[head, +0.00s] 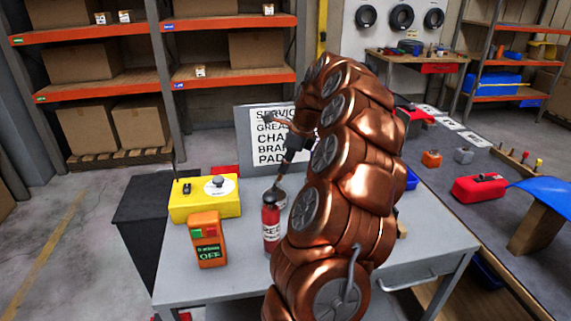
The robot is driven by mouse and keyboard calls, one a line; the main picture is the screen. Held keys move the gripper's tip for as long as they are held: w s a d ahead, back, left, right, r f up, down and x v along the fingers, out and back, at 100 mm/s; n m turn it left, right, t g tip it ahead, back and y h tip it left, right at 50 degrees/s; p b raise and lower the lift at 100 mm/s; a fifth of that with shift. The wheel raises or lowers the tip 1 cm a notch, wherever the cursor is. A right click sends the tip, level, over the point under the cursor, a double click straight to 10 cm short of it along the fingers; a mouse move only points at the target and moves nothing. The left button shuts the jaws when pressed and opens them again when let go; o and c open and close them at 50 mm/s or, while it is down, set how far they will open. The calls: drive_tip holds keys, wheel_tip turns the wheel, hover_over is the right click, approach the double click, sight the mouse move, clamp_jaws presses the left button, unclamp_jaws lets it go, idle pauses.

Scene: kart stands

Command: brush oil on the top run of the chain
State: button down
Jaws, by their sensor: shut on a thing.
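My gripper (293,147) is small and dark in the head view, beyond my copper arm and in front of the white sign. It is shut on a thin tool that slants down to the left, apparently the brush (279,180). The tool's lower end is at or just behind the top of a red bottle (271,222) with a white label; I cannot tell whether they touch. I cannot make out the chain; my arm covers the middle of the grey table (180,268).
An orange switch box reading OFF (207,240) and a yellow box (204,199) stand left of the bottle. The sign (270,135) stands at the table's back. A bench with a red box (479,188) is at right. Shelves (100,85) stand behind; floor at left is clear.

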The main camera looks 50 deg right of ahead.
drive_tip(key=shift+f+b, duration=0.3)
drive_tip(key=shift+f, duration=0.15)
idle(1.6)
drive_tip(key=shift+w+r+p, duration=0.1)
drive_tip(key=shift+r+p, duration=1.05)
drive_tip(key=shift+r, duration=2.45)
